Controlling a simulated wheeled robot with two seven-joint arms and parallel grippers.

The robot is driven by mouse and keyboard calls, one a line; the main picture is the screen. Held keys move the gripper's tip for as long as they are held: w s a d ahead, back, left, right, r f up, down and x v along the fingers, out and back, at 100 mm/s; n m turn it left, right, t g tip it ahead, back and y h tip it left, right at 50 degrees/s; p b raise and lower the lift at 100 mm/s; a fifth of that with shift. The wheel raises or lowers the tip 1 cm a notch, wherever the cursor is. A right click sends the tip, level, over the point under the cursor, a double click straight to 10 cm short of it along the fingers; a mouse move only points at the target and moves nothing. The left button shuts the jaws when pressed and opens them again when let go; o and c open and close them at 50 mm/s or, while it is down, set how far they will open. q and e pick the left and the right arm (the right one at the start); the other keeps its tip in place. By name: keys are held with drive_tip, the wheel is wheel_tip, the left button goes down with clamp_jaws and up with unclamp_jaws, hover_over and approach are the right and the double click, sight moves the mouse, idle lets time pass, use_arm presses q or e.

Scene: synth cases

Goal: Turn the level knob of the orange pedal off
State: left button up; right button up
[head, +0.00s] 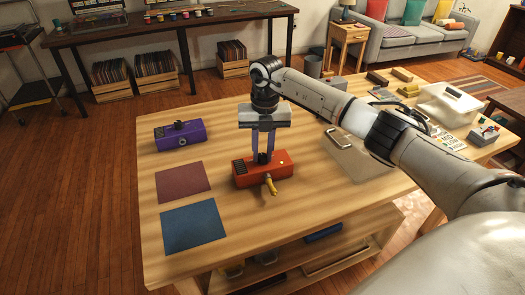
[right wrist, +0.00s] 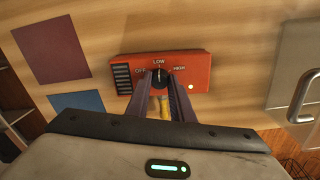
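The orange pedal (head: 280,168) lies on the wooden table below my right gripper (head: 263,153). In the right wrist view the pedal (right wrist: 196,68) shows the labels OFF, LOW and HIGH around its black level knob (right wrist: 160,75), and a pale yellow light at its lower right. The knob's mark seems to point up toward LOW. My right gripper (right wrist: 161,80) points down with a fingertip on each side of the knob and looks shut on it. The fingers partly hide the knob. My left gripper is in neither view.
A purple pedal (head: 181,135) lies at the table's left, beyond a maroon mat (head: 183,182) and a blue mat (head: 194,226). A yellow plug (head: 270,184) is at the orange pedal's front. A lidded clear box (head: 355,155) and a clear bin (head: 450,103) stand to the right.

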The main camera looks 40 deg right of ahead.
clamp_jaws()
drive_tip(key=shift+n, duration=0.3)
drive_tip(key=n, duration=0.5)
drive_tip(key=shift+w+n, duration=0.1)
drive_tip(key=shift+n, duration=0.2)
drive_tip(key=n, duration=0.4)
drive_tip(key=shift+b, duration=0.35)
drive_tip(key=shift+n, duration=0.8)
drive_tip(key=o, duration=0.9)
unclamp_jaws()
drive_tip(key=shift+c, duration=0.2)
